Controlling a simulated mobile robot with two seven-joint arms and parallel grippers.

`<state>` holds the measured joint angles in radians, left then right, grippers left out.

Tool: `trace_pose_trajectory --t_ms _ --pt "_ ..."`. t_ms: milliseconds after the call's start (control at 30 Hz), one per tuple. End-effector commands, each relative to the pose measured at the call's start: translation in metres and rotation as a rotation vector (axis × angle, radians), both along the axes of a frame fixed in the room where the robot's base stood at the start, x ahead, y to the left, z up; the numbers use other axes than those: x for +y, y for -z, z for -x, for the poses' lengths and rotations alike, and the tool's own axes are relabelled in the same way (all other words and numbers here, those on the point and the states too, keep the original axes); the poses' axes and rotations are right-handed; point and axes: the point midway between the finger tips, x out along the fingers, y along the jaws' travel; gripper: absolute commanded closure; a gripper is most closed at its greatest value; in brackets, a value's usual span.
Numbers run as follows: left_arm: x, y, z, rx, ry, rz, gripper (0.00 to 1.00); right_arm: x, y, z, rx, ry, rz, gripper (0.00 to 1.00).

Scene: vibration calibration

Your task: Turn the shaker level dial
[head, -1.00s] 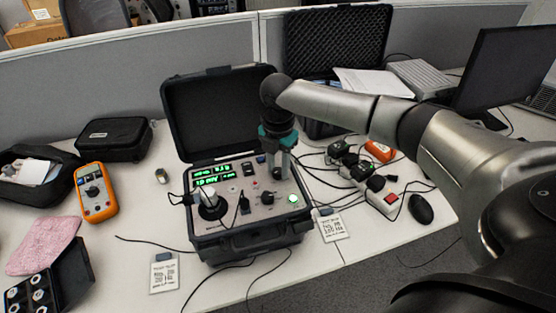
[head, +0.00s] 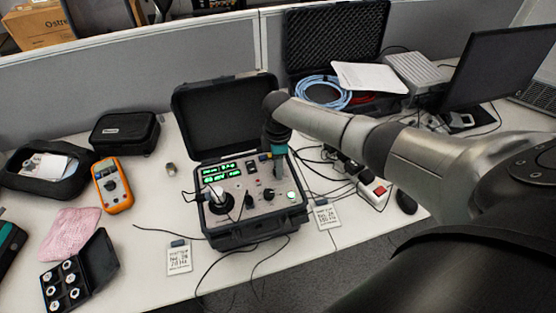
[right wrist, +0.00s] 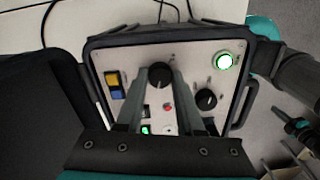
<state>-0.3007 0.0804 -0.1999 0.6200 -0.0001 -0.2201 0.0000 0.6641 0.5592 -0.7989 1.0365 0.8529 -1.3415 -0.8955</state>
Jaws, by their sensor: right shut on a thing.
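An open black case (head: 250,236) on the table holds a grey control panel (head: 237,187). My right gripper (head: 279,172) reaches down to the panel's right half from above. In the right wrist view its two fingers (right wrist: 160,82) are shut on a black round dial (right wrist: 160,73), one on each side. In the head view the gripper hides this dial. A second black knob (head: 268,195) sits free nearer the case's front, and it also shows in the right wrist view (right wrist: 206,99). My left gripper is not in view.
A green-lit button (head: 291,195) sits at the panel's front right corner. The raised lid (head: 225,112) is behind. Cables and a power strip (head: 375,192) lie right; an orange multimeter (head: 112,186) lies left.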

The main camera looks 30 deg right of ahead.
Motion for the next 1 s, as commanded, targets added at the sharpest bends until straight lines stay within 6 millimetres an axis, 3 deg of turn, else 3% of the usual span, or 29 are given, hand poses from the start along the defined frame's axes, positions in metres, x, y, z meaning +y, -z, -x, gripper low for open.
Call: trace_pose_trajectory --t_ms 300,867,900,1000 --pt "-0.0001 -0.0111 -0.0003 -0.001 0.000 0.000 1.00 -0.0007 -0.0006 0.0005 0.002 0.130 0.002 1.00" --pt "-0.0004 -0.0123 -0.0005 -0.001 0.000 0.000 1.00 -0.0009 0.0003 0.0005 0.002 0.158 0.002 1.00" --pt "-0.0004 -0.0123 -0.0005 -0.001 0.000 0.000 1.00 -0.0009 0.0003 0.0005 0.002 0.158 0.002 0.60" --pt "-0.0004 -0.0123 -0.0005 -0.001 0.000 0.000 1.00 -0.0007 0.0002 0.0003 0.001 0.157 0.002 0.49"
